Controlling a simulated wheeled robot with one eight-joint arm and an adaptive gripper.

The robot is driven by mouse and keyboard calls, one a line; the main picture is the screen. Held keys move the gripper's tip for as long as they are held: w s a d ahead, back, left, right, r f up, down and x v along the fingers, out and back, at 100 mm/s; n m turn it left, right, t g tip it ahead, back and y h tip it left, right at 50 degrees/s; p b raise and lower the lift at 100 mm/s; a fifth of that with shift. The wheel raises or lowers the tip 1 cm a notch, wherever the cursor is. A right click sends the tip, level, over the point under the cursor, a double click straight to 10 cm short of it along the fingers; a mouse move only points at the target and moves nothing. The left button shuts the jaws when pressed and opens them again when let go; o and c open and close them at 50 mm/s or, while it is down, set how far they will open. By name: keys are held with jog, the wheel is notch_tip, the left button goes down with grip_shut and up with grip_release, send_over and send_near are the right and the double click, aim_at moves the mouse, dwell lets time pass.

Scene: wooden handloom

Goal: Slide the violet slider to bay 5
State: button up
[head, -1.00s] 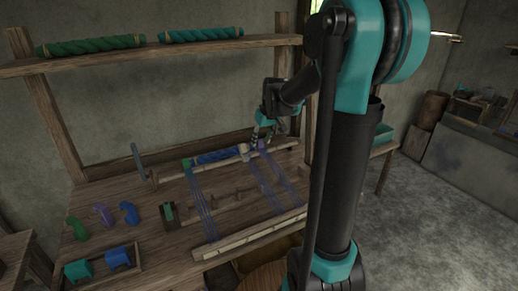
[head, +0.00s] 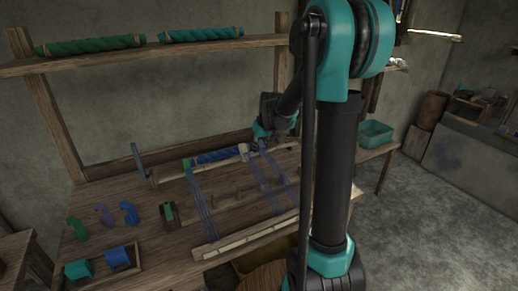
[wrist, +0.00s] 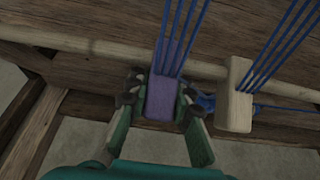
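The violet slider (wrist: 160,98) sits on the pale rail in the wrist view, with blue-violet threads running up from it. My gripper (wrist: 161,93) has one finger against each side of the slider and appears shut on it. In the head view, my gripper (head: 262,135) is at the loom's far rail, right of a pale block (head: 243,151). The slider is mostly hidden by the gripper there. Bay marks cannot be made out.
The pale block (wrist: 236,95) stands close beside the gripper on the same rail, carrying blue threads. A blue roll (head: 217,156) and a green piece (head: 187,166) lie farther left. Loose coloured pieces (head: 103,214) and a tray (head: 128,268) are on the table's left.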

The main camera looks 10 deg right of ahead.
grip_shut()
jog(key=w+d, duration=0.2)
jog(key=d, duration=0.3)
jog(key=shift+d, duration=0.4)
jog(key=o, duration=0.7)
grip_release()
jog(key=shift+c, duration=0.2)
jog(key=shift+r, duration=0.1)
